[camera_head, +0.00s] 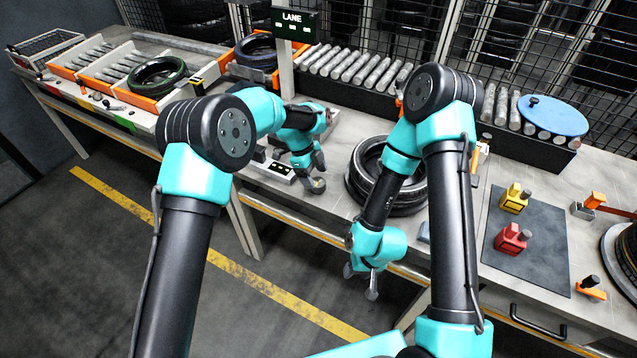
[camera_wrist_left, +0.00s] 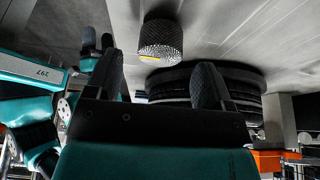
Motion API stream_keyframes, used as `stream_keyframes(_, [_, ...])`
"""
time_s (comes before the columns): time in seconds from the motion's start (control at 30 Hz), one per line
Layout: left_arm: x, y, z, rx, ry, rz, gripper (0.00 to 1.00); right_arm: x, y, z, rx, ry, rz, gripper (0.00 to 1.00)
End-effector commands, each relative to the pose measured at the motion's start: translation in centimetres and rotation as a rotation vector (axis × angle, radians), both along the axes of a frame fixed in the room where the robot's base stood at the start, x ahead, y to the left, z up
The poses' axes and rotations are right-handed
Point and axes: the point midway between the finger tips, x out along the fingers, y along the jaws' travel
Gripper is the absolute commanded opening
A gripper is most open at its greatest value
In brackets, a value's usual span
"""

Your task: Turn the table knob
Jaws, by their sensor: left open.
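The table knob (camera_head: 318,186) is a small round dark knob at the table's front edge in the head view. In the left wrist view the knob appears between the two fingers (camera_wrist_left: 160,82), with gaps showing on both sides. My right gripper (camera_head: 360,283) is open and empty, hanging in front of the table edge.
A stack of black tyres (camera_head: 358,170) stands right of the knob. A white panel (camera_head: 273,166) with a dark display lies left of it. A dark mat (camera_head: 530,240) holds a yellow (camera_head: 514,200) and a red piece (camera_head: 511,240). A LANE sign (camera_head: 292,24) stands behind.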

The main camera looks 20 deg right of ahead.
Motion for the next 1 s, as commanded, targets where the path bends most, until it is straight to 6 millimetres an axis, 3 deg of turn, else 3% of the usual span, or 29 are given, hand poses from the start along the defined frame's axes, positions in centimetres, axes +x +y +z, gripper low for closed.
stream_keyframes(0.23, [-0.8,-0.9,-2.9,0.0,0.0,0.0,0.75,0.0,0.0,0.0,0.0,0.0,0.0,0.51])
stream_keyframes(0.6, [-1.0,-1.0,-3.3,0.0,0.0,0.0,0.75,0.0,0.0,0.0,0.0,0.0,0.0,0.51])
stream_keyframes(1.0, [-1.0,-1.0,-3.3,0.0,0.0,0.0,0.38,0.0,0.0,0.0,0.0,0.0,0.0,0.51])
